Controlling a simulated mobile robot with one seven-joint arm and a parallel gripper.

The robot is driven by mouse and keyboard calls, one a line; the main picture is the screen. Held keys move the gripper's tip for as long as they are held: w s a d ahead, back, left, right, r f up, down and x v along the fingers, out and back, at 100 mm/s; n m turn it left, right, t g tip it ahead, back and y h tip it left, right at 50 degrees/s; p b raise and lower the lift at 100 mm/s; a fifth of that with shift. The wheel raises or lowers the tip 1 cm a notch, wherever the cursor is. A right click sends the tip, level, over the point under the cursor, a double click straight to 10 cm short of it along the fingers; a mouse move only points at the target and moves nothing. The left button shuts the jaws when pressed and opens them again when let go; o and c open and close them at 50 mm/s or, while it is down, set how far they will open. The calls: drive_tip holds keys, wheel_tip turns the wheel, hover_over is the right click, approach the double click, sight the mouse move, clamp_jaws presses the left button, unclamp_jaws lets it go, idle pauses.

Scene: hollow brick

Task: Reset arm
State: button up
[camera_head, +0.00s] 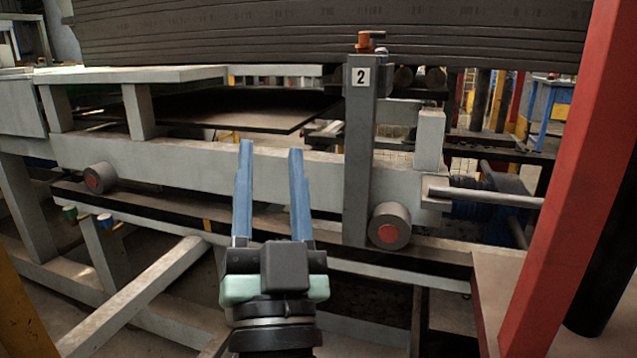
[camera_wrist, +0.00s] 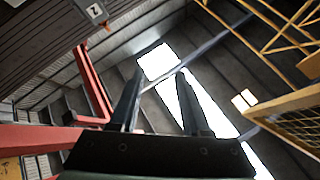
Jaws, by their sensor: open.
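My gripper (camera_head: 271,150) is in the lower middle of the head view, with its two long blue fingers pointing up and apart. Nothing is between the fingers. In the wrist view, the gripper's dark fingers (camera_wrist: 158,85) are also spread, with roof panels and bright openings beyond them. In the head view, the grey machine frame with rollers lies behind my gripper, and I see no contact with it.
A grey post (camera_head: 360,170) marked 2 stands right of my gripper. A red beam (camera_head: 580,160) slants along the right side. Stacked dark boards (camera_head: 330,32) lie across the top. A pale wooden surface (camera_head: 500,300) is at lower right.

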drive_tip(key=s+d+r+n+t+h+p, duration=0.15)
drive_tip(key=s+r, duration=0.35)
drive_tip(key=r, duration=0.5)
drive_tip(key=s+d+r+n+t+h+p, duration=0.1)
drive_tip(key=s+d+r+h+p, duration=0.15)
drive_tip(key=s+r, duration=0.55)
drive_tip(key=w+r+y+p, duration=0.1)
drive_tip(key=w+r+p, duration=0.2)
drive_tip(key=r+p, duration=3.3)
drive_tip(key=shift+d+r+g+p, duration=0.2)
drive_tip(key=shift+r+g+p, duration=0.15)
drive_tip(key=shift+r, duration=0.45)
drive_tip(key=shift+o, duration=0.2)
drive_tip(key=shift+s, duration=0.1)
